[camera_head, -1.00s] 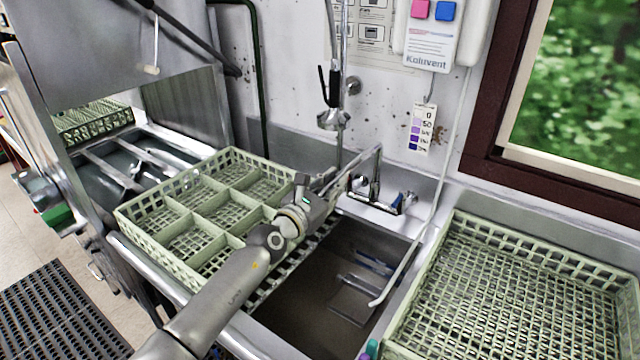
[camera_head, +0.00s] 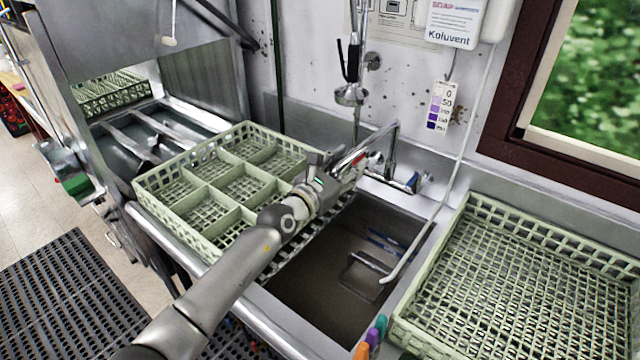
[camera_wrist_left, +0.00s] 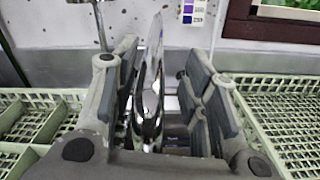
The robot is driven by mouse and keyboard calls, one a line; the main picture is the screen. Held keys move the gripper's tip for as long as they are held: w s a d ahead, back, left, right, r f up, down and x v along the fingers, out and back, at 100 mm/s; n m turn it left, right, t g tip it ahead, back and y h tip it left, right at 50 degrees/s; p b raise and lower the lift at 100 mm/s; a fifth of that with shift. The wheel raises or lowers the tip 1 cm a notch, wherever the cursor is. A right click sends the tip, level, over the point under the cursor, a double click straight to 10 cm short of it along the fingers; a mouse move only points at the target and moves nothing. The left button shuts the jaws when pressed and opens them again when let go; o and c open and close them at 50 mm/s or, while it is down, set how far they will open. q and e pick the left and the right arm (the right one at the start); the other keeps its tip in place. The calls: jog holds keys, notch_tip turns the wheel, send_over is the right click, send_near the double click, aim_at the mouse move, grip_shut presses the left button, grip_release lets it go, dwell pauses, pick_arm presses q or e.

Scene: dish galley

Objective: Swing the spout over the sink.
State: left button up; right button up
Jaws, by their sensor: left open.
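The chrome spout (camera_head: 382,132) rises from the faucet at the back of the sink (camera_head: 340,235) and angles down to the left. My left gripper (camera_head: 350,162) is at its lower left part, over the back left side of the sink. In the left wrist view the spout (camera_wrist_left: 150,95) runs upright between the two open fingers, with dark gaps beside it. I cannot tell whether either finger touches it. The gripper hides the spout's tip in the head view. My right gripper is not in view.
A green divided rack (camera_head: 215,205) stands left of the sink, under my left arm. Another green rack (camera_head: 530,270) stands on the right. A spray head (camera_head: 351,95) hangs behind the spout. A blue-marked tap handle (camera_head: 413,182) is right of it. A pale tube (camera_head: 435,210) drops into the sink.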

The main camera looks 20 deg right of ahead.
pick_arm(q)
jog(key=shift+v, duration=0.85)
jog(key=v, duration=0.9)
jog(key=shift+w+r, duration=0.1)
jog(key=shift+r, duration=0.05)
